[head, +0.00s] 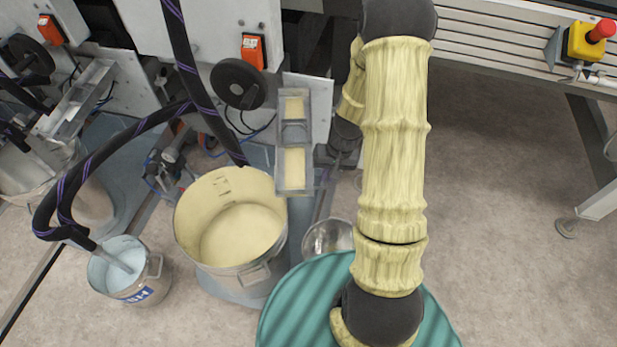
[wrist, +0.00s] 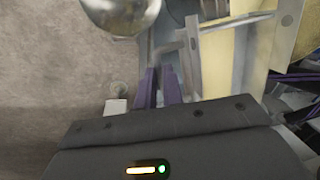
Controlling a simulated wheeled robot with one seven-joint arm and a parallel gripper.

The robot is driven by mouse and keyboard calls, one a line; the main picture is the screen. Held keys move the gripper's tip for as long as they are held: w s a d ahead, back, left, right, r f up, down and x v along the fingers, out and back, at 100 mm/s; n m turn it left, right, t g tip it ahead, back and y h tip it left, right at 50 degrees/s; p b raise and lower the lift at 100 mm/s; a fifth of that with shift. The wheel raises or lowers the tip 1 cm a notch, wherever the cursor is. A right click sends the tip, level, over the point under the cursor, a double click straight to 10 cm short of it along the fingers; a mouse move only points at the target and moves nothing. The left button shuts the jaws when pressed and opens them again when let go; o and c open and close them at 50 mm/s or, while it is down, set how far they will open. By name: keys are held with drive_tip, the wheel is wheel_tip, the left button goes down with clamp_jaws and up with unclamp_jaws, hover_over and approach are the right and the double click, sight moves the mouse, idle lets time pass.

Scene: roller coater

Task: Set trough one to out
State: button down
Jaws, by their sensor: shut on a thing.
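A narrow metal trough (head: 293,185) with cream liquid in it sits at the machine, its near end beside the rim of the large cream-filled pot (head: 268,265). I cannot read a number on it. In the wrist view the trough (wrist: 284,22) is at upper right, with a thin metal bar (wrist: 222,23) running from its side. My gripper (wrist: 160,84) has its two purple fingers close together, shut on the end of this bar, the trough's handle. In the head view my arm largely hides the gripper, right of the trough.
A second trough (head: 72,108) is at far left. A small bucket (head: 152,285) with pale blue liquid holds a hose. A steel bowl (head: 325,238) and a green ribbed drum top (head: 296,305) are near my arm. A conveyor frame (head: 500,35) with a red stop button is upper right.

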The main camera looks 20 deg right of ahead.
drive_tip(key=d+n+p, duration=0.1)
drive_tip(key=d+n, duration=0.2)
drive_tip(key=d, duration=0.5)
drive_tip(key=shift+w+d+g+p, duration=0.25)
drive_tip(key=shift+w+g+p, duration=0.05)
drive_tip(key=shift+w, duration=0.15)
drive_tip(key=shift+d, duration=0.15)
drive_tip(key=c, duration=1.5)
unclamp_jaws()
